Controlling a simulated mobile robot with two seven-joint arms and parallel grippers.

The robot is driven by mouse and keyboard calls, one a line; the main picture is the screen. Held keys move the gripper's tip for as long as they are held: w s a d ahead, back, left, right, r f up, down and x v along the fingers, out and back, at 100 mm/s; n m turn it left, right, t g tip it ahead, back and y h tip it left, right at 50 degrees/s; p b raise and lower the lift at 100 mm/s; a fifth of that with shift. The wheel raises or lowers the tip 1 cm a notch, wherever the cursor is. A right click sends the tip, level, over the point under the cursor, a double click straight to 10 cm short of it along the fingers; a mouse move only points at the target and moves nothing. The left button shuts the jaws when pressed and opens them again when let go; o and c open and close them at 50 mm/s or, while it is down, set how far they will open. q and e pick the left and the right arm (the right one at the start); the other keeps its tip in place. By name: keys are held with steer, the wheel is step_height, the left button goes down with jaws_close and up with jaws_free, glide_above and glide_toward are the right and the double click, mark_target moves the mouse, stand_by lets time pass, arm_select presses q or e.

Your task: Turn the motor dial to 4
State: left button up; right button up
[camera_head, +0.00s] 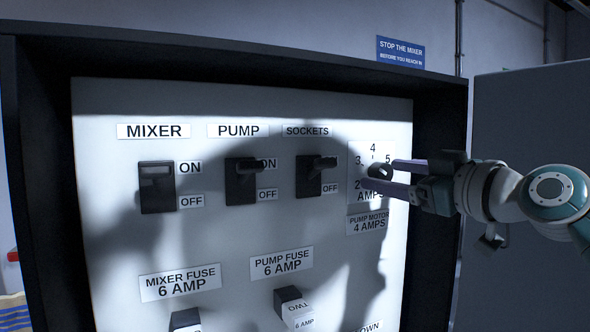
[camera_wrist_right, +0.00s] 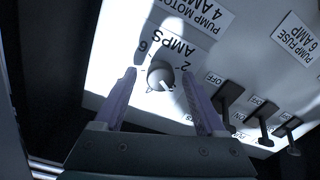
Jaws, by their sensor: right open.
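The motor dial (camera_head: 379,172) is a small dark round knob at the panel's upper right, on a white scale plate. In the head view 4 shows above it, 3 and 2 on its left, 5 on its right. The right wrist view shows the knob (camera_wrist_right: 157,77) with a white mark toward the lower right; I cannot tell which number it faces. My right gripper (camera_head: 383,174) is open at the dial. In the wrist view its purple fingers (camera_wrist_right: 159,75) stand on either side of the knob, with visible gaps. My left gripper is out of view.
The white panel (camera_head: 230,230) sits in a dark cabinet frame. Left of the dial are the sockets switch (camera_head: 310,177), pump switch (camera_head: 240,182) and mixer switch (camera_head: 157,188). Fuse holders (camera_head: 294,308) stick out below. The grey cabinet door (camera_head: 530,115) stands open at the right.

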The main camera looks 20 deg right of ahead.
steer(key=shift+w, duration=0.2)
jaws_close()
stand_by(0.6)
